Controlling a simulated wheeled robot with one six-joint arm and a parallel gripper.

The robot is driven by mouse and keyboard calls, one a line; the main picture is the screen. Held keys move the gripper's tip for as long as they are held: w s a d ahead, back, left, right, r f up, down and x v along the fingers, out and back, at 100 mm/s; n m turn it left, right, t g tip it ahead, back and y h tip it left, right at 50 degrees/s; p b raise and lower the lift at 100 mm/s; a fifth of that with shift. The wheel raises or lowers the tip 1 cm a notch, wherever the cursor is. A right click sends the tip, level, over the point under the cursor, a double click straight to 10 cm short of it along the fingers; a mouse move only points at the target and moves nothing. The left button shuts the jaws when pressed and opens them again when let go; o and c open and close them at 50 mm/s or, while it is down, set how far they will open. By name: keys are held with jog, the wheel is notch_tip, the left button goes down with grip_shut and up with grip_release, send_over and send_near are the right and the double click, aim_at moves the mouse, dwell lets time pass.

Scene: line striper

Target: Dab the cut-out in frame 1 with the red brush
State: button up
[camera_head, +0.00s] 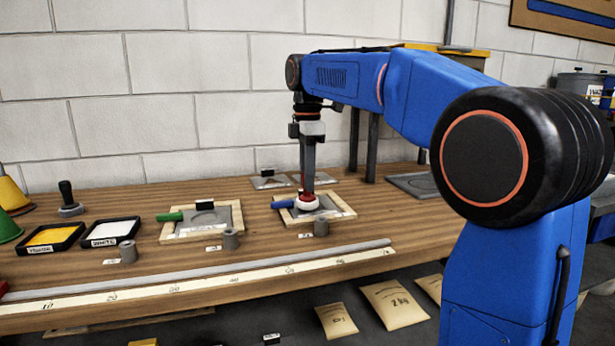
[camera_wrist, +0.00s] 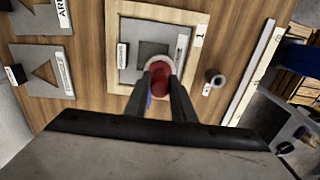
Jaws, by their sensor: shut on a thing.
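My gripper (camera_head: 307,184) points straight down and is shut on the red brush (camera_head: 306,195), which has a pale round head. The brush is over frame 1 (camera_head: 343,212), the right-hand wooden frame, which has a blue handle (camera_head: 283,204) at its left. In the wrist view, the red brush (camera_wrist: 160,80) sits between the two fingers, and the frame (camera_wrist: 115,40) carries a label "1". The dark square cut-out (camera_wrist: 151,52) shows just beyond the brush, which covers its lower edge. I cannot tell whether the brush touches the surface.
A second wooden frame (camera_head: 167,232) with a green handle lies to the left. Yellow (camera_head: 50,239) and white (camera_head: 110,232) trays stand further left. Metal stencil plates (camera_head: 268,183) lie behind. Small grey cylinders (camera_head: 231,239) and a long ruler (camera_head: 200,282) are along the front edge.

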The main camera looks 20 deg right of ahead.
jog(key=shift+f, duration=0.45)
dwell(0.8)
dwell(0.3)
jog(key=shift+r, duration=2.25)
